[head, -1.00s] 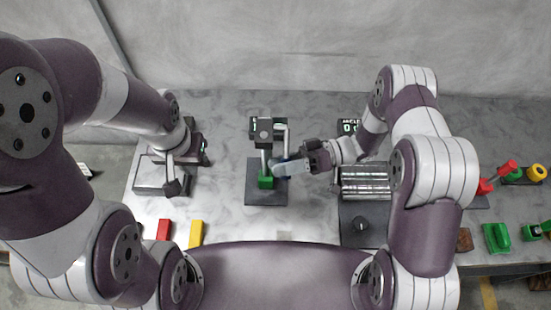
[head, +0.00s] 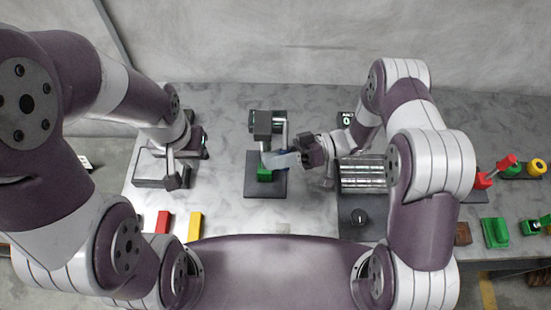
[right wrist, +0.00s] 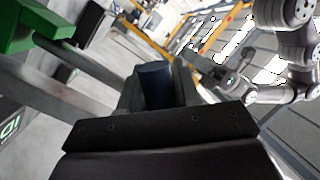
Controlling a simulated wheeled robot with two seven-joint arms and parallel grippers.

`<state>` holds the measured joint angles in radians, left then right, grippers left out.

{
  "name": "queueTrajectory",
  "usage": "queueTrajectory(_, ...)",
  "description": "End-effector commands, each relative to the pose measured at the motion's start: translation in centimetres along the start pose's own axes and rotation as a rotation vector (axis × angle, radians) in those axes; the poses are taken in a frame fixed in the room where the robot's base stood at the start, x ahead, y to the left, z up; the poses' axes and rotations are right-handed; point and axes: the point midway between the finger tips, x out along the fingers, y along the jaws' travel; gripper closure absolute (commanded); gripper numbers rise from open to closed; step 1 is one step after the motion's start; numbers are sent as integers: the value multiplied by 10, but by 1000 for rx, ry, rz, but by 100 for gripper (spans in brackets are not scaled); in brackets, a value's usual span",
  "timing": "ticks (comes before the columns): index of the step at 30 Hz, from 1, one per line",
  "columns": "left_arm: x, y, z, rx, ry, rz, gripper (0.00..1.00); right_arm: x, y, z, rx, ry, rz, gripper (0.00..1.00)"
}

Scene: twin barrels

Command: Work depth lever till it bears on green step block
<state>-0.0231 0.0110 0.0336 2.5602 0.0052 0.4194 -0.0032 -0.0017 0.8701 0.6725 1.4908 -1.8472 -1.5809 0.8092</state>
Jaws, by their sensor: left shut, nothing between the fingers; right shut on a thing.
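The depth gauge stand (head: 267,119) has a dark head and a pale post on a dark base plate. The green step block (head: 264,174) sits on that plate under the post; it seems to show in the right wrist view (right wrist: 28,28). The blue-grey lever (head: 283,160) reaches sideways in front of the stand. My right gripper (head: 301,155) is shut on the lever; its dark blue grip (right wrist: 155,85) shows between the fingers. Whether the post touches the block, I cannot tell. My left gripper (head: 173,182) is shut and empty, left of the stand.
A grey box-like device (head: 149,172) stands by my left gripper. A ribbed metal block (head: 362,174) with a knob (head: 359,217) stands right of the stand. Red (head: 162,222) and yellow (head: 195,226) bars lie in front. Green parts (head: 496,233) lie far right.

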Motion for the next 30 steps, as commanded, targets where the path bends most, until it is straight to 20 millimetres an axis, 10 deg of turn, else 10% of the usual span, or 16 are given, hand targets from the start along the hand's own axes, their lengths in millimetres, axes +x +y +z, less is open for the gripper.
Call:
queueTrajectory(3,-1,0,0,0,1,0,100,0,0,0,4,1,1,100)
queueTrajectory(4,-1,0,0,0,1,0,100,0,0,0,4,1,1,58)
queueTrajectory(5,-1,0,0,0,1,0,100,0,0,0,4,1,1,49)
queueTrajectory(26,-13,0,-2,0,1,0,100,1,-10,-4,68,15,-11,47)
queueTrajectory(30,8,0,1,0,1,0,100,-26,-2,2,70,19,-8,47)
